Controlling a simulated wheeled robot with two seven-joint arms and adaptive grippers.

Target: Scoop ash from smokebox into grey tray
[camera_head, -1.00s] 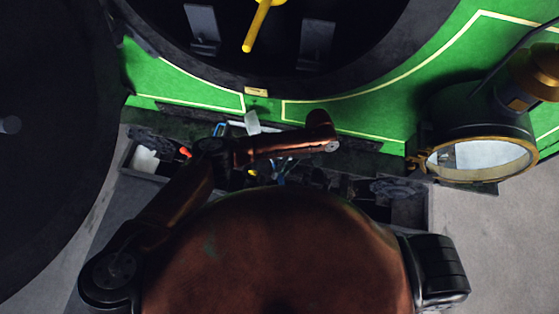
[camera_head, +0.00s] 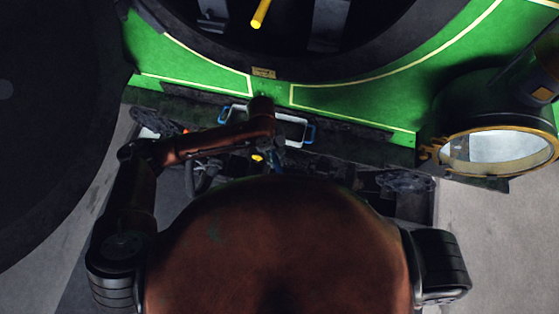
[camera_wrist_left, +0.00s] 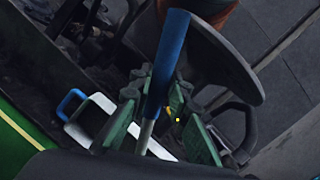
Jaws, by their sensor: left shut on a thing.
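My left gripper (camera_head: 266,158) is below the smokebox, partly hidden by my arm in the head view. In the left wrist view its green fingers (camera_wrist_left: 160,112) are shut on a tool with a blue handle (camera_wrist_left: 168,55) and a metal shaft. The tool's working end is hidden. The grey tray (camera_head: 294,131), pale-rimmed with blue handles, lies on the ledge under the smokebox, partly behind my arm. It also shows in the left wrist view (camera_wrist_left: 79,134). The smokebox (camera_head: 385,48) is a dark round opening at the top. I cannot make out ash. My right gripper is out of view.
The big dark round door (camera_head: 50,150) stands open at left. A brass-rimmed lamp (camera_head: 500,148) juts out at right. The green front beam (camera_head: 345,118) runs behind the tray. A yellow rod (camera_head: 261,13) shows in the smokebox. Grey floor is clear at right.

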